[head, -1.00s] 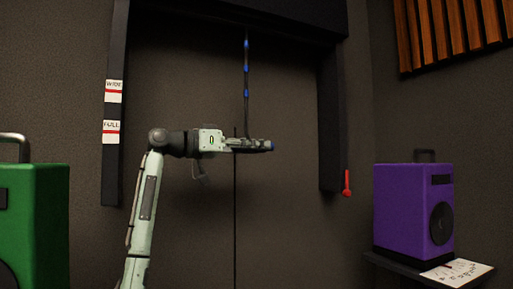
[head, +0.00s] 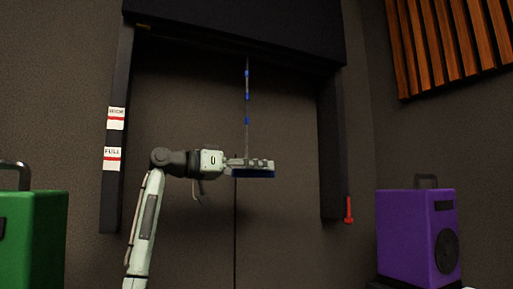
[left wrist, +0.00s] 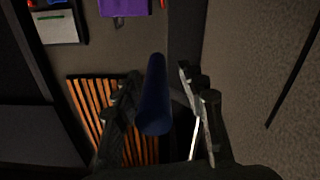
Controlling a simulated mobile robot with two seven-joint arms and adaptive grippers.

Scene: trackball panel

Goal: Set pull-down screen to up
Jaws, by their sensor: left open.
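A black overhead housing (head: 235,32) spans the top between two dark side rails. A thin cord with blue marks (head: 247,96) hangs from under it. A dark blue bar (head: 253,174) shows at the cord's lower end, just under my left gripper (head: 262,164). In the left wrist view the blue bar (left wrist: 155,95) lies between the two fingers of my left gripper (left wrist: 165,110). The fingers are open, with a gap beside the bar; whether they touch it I cannot tell. My right gripper is out of view.
A red lever (head: 348,211) hangs by the right rail (head: 331,145). A green box (head: 35,240) and a purple speaker (head: 415,230) flank the opening.

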